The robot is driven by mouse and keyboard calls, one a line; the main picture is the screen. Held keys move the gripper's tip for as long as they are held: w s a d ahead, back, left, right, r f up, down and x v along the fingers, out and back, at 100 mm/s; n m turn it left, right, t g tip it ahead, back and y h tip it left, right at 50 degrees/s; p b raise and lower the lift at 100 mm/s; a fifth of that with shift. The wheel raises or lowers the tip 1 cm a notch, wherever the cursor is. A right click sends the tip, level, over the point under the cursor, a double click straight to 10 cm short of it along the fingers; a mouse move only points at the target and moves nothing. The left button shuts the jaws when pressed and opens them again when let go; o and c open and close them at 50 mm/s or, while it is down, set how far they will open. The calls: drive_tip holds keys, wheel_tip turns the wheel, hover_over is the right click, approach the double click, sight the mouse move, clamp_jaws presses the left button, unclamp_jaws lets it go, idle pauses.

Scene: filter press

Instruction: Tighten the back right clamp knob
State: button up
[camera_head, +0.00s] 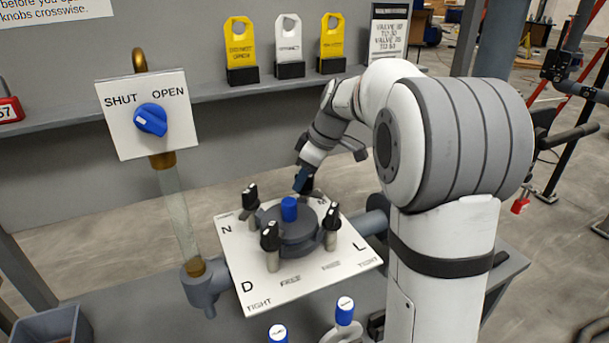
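A round grey press lid (298,240) with a blue cap (289,209) sits on a white plate (345,263) marked N, D, L, FREE and TIGHT. Black clamp knobs stand around the lid: back left (250,197), front left (270,236) and front right (331,217). My gripper (302,183) points down at the back right of the lid. The back right clamp knob (309,185) is mostly hidden behind it; only a dark part shows. I cannot tell whether the fingers touch or hold this knob, or whether they are open.
A blue valve knob (150,119) on a SHUT/OPEN panel stands at the left above a glass tube (178,213). Two blue-capped valves (345,309) are at the front. Yellow and white tags (241,45) stand on the back shelf. A bin (50,325) sits front left.

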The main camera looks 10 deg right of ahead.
clamp_jaws()
drive_tip(key=shift+m, duration=0.4)
drive_tip(key=m+t+h+b, duration=0.1)
drive_tip(key=m, duration=0.2)
drive_tip(key=m+h, duration=0.1)
drive_tip(key=m, duration=0.1)
drive_tip(key=m+t, duration=0.1)
drive_tip(key=m, duration=0.2)
drive_tip(key=shift+h, duration=0.4)
drive_tip(key=m+h, duration=0.1)
drive_tip(key=m, duration=0.3)
drive_tip(key=shift+m+h+b, duration=0.3)
drive_tip(key=shift+m+h, duration=0.1)
drive_tip(key=m+h+b, duration=0.1)
drive_tip(key=m, duration=0.3)
drive_tip(key=shift+d+m+g+h, duration=0.1)
drive_tip(key=shift+m+g+h, duration=0.2)
drive_tip(key=shift+g, duration=0.1)
unclamp_jaws()
